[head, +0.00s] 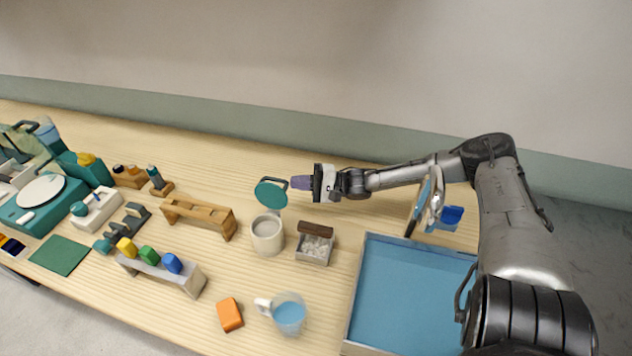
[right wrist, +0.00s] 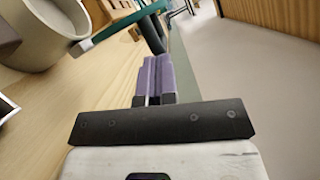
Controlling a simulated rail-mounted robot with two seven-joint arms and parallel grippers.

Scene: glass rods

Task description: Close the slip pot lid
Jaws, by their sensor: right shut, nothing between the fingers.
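The slip pot (head: 267,240) is a cream cylinder standing on the wooden table. Its round teal lid (head: 271,193) stands raised, tilted up at the pot's back edge, so the pot's mouth is open. My right gripper (head: 299,183) has purple fingers, shut and empty, just right of the raised lid at about its height. I cannot tell whether the fingertips touch the lid. In the right wrist view the shut fingers (right wrist: 155,72) point toward the lid (right wrist: 118,25), seen nearly edge-on, with the pot (right wrist: 38,38) at upper left. My left gripper is not in view.
A small box of pale pieces (head: 313,252) stands just right of the pot. A large blue tray (head: 352,305) is at front right. A wooden rack (head: 198,218) is to the left.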

